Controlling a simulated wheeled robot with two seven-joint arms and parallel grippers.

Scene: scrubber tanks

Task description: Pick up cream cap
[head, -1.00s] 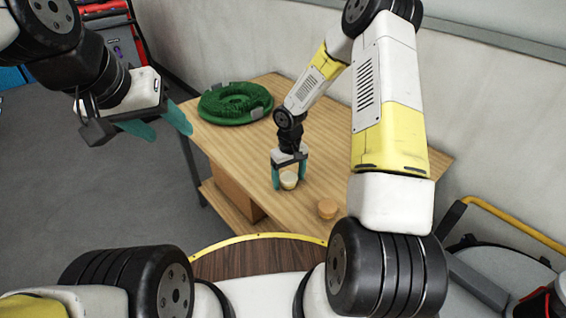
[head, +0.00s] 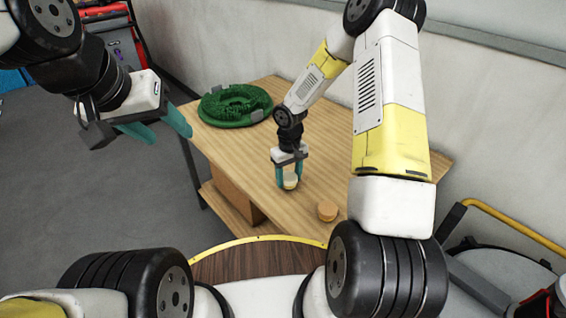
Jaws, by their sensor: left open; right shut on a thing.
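The cream cap (head: 290,182) is a small pale round piece over the wooden table (head: 330,130). My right gripper (head: 288,178) points down with its teal fingers on either side of the cap and is shut on it. I cannot tell whether the cap still touches the table. My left gripper (head: 165,128) is open and empty, in the air left of the table.
An orange-tan cap (head: 327,211) sits on the table right of the cream cap. A green round brush (head: 235,104) lies at the table's far left. A brown box (head: 236,192) stands on the lower shelf. The table's middle is mostly clear.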

